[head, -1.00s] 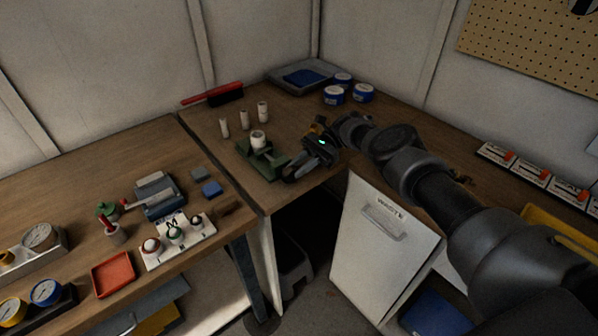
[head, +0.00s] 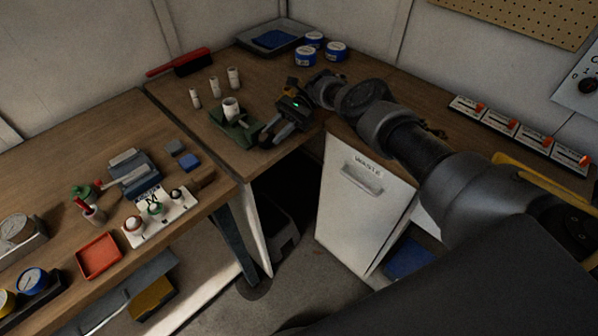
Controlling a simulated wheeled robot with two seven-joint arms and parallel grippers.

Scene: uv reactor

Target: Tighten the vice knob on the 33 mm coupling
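The green vice (head: 222,128) stands near the front edge of the back corner bench. A white coupling (head: 231,108) sits upright in it. My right gripper (head: 270,134) comes in from the right, low over the bench, just right of the vice. Its dark fingers point toward the vice's right side. The vice knob cannot be made out; the fingers may hide it. Whether the fingers touch anything or are closed is too small and dark to tell. My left gripper is out of view.
Several loose white couplings (head: 214,86) stand behind the vice. Blue tins (head: 306,57) and a grey tray (head: 247,38) are at the back. A red-handled brush (head: 181,65) lies at the back left. The left bench holds a red tray (head: 99,256) and gauges. A waste cabinet (head: 361,205) stands below.

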